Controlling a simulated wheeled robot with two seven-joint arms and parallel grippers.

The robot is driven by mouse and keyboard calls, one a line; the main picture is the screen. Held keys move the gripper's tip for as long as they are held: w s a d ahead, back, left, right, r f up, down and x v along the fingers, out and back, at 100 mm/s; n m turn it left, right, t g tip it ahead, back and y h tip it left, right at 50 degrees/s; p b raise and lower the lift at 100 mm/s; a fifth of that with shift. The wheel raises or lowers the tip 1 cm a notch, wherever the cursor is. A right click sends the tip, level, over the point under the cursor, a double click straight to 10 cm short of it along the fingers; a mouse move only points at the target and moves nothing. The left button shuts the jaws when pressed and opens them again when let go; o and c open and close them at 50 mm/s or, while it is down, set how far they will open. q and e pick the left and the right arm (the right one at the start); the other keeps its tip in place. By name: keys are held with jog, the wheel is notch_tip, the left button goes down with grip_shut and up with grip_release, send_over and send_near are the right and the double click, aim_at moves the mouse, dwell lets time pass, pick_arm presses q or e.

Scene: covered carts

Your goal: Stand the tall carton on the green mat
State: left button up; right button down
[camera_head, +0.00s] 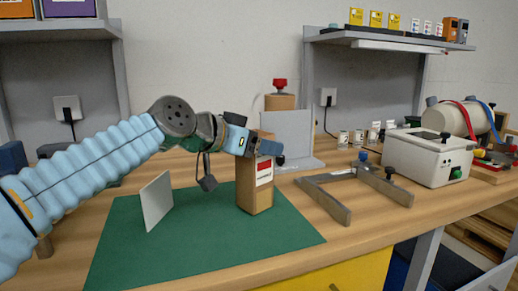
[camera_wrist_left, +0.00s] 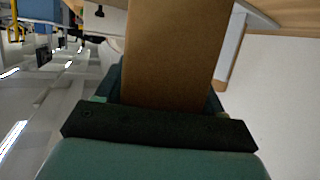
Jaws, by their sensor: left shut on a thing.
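The tall brown carton (camera_head: 254,192), with a red and white label, is upright over the right part of the green mat (camera_head: 200,262). Its base appears to meet the mat, but I cannot tell for sure whether it bears on it. My left gripper (camera_head: 264,146) is shut on the carton near its top. In the left wrist view the carton (camera_wrist_left: 175,55) runs between the fingers of the left gripper (camera_wrist_left: 165,100), and its ends are out of sight. My right gripper is not in view.
A thin white panel (camera_head: 157,201) stands on the mat left of the carton. A grey frame-shaped fixture (camera_head: 335,203) lies right of the mat, with a white box device (camera_head: 428,157) beyond. A grey upright plate (camera_head: 288,136) stands behind the carton. The mat's front is clear.

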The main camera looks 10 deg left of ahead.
pick_arm(q)
jog(key=shift+f, duration=0.35)
jog(key=o, duration=1.3)
jog(key=b+v, duration=0.1)
jog(key=v, duration=1.1)
